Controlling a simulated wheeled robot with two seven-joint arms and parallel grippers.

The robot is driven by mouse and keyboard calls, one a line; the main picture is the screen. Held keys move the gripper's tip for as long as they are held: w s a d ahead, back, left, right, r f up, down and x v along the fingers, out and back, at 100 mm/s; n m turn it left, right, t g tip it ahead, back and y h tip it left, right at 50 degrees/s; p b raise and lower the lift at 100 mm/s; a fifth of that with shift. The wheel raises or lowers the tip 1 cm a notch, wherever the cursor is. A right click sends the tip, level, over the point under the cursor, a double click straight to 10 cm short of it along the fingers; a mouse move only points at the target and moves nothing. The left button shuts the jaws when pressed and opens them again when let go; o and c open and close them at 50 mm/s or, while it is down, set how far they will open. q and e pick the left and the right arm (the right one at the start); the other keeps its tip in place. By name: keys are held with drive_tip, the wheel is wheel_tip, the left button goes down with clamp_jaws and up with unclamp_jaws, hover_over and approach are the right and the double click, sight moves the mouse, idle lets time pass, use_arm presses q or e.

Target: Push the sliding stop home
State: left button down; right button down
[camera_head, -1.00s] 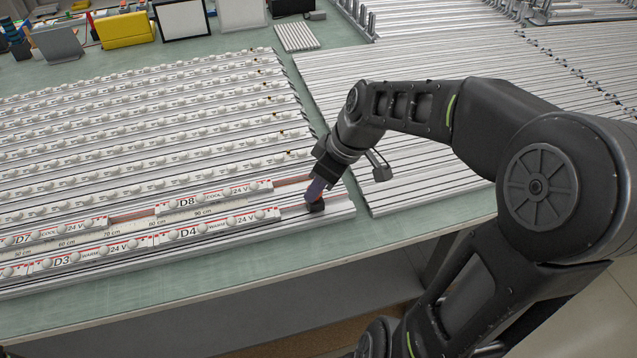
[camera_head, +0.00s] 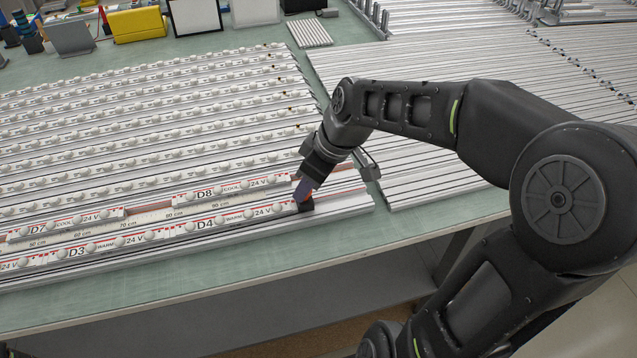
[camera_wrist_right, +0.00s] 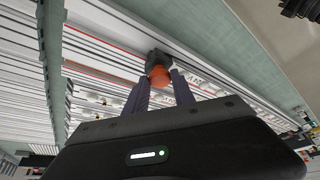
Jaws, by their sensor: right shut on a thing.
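The sliding stop, a small black block (camera_head: 306,205) with an orange knob, sits on the front rail at the right end of the strip row. It also shows in the right wrist view, black block (camera_wrist_right: 158,57) and orange knob (camera_wrist_right: 160,76). My right gripper (camera_head: 303,191) is shut on the stop's knob, with a purple-grey finger on each side in the wrist view (camera_wrist_right: 161,82). The LED strip labelled D4 (camera_head: 228,220) ends just left of the stop; I cannot tell whether they touch. My left gripper is not in view.
Strip D3 (camera_head: 110,248) lies left of D4, with D7 (camera_head: 65,226) and D8 (camera_head: 230,187) behind. More lamp strips fill the left bench. Bare metal rails (camera_head: 440,150) lie to the right. The green bench front edge (camera_head: 200,290) is clear.

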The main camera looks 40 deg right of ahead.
drive_tip(key=shift+d, duration=0.15)
drive_tip(key=c, duration=1.1)
unclamp_jaws()
drive_tip(key=shift+o, duration=0.2)
drive_tip(key=shift+r, duration=0.1)
drive_tip(key=v, duration=0.7)
drive_tip(key=shift+s+r, duration=0.2)
drive_tip(key=shift+r, duration=0.1)
